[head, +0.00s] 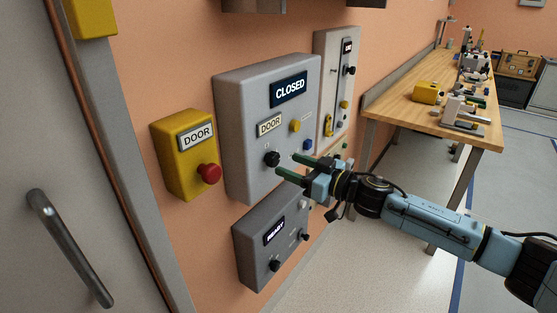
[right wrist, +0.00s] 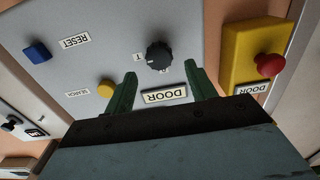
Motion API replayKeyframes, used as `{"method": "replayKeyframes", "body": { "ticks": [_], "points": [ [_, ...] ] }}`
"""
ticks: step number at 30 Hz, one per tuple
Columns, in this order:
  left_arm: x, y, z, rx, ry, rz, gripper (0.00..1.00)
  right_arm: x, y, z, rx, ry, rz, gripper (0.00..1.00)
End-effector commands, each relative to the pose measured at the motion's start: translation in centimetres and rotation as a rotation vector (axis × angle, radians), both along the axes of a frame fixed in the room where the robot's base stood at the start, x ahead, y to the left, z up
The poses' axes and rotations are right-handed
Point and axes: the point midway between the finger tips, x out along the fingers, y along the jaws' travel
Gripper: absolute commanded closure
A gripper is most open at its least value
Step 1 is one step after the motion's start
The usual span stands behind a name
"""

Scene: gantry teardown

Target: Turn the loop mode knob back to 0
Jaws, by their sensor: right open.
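My right gripper (head: 287,166) is open, its two green fingers pointing at a black knob (head: 272,159) on the grey DOOR panel (head: 240,110). In the right wrist view the same knob (right wrist: 159,56) stands just beyond and between the open fingertips (right wrist: 161,71), apart from them. It has a pale pointer mark; a "T" shows beside it, and other markings are too small to read. No loop mode label is readable, so I cannot tell whether this is the loop mode knob. Another black knob (head: 275,265) is on the lower grey box (head: 250,250). My left gripper is not in view.
The DOOR panel's display (head: 289,89) reads CLOSED. A yellow DOOR box (head: 172,165) with a red button (head: 209,174) is left of it. The panel also has yellow (right wrist: 106,88) and blue (right wrist: 37,51) buttons. A narrow panel (head: 331,60) and a wooden bench (head: 395,105) are further right.

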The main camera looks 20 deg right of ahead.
Motion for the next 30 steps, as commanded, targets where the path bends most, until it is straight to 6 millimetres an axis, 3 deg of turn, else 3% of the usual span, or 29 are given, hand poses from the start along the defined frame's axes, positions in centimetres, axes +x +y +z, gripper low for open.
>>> {"method": "replayKeyframes", "body": {
  "ticks": [3, 9, 20, 30],
  "points": [
    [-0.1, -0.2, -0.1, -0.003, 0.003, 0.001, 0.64, 1.8, 1.4, 0.1, 0.0, -0.002, -0.001, 0.44],
    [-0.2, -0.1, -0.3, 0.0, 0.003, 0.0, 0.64, 3.5, 2.7, 0.0, 0.001, -0.001, -0.001, 0.44],
    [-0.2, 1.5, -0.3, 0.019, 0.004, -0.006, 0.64, 3.8, 3.0, 0.0, 0.001, 0.001, -0.001, 0.44],
    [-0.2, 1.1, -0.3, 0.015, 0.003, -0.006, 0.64, 3.8, 2.9, 0.0, 0.001, 0.001, -0.001, 0.87]
  ]
}}
